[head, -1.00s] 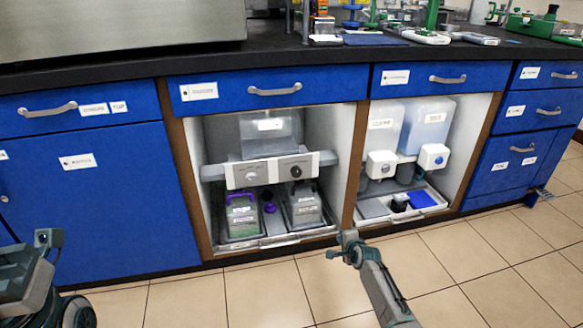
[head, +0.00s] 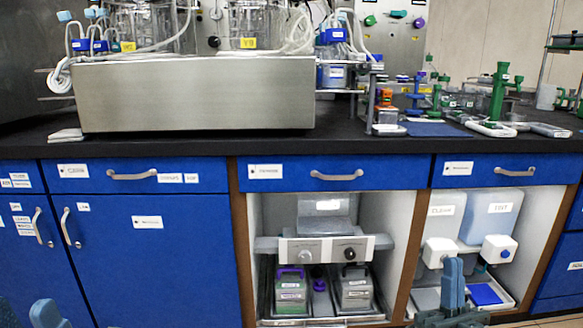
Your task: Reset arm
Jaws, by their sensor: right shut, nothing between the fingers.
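My right gripper (head: 453,285) is at the lower right of the head view, pointing up. It is shut and empty, in front of the open right bay of the cabinet. It covers part of the tray there. At the lower left edge, a small blue-grey part of my left arm (head: 46,313) shows. Its fingers cannot be made out, so I cannot tell whether that gripper is open or shut.
A steel-fronted bioreactor unit (head: 200,95) stands on the black bench (head: 350,140). Blue cabinet doors (head: 150,255) are below. One open bay holds two carriers and a knobbed panel (head: 322,250).

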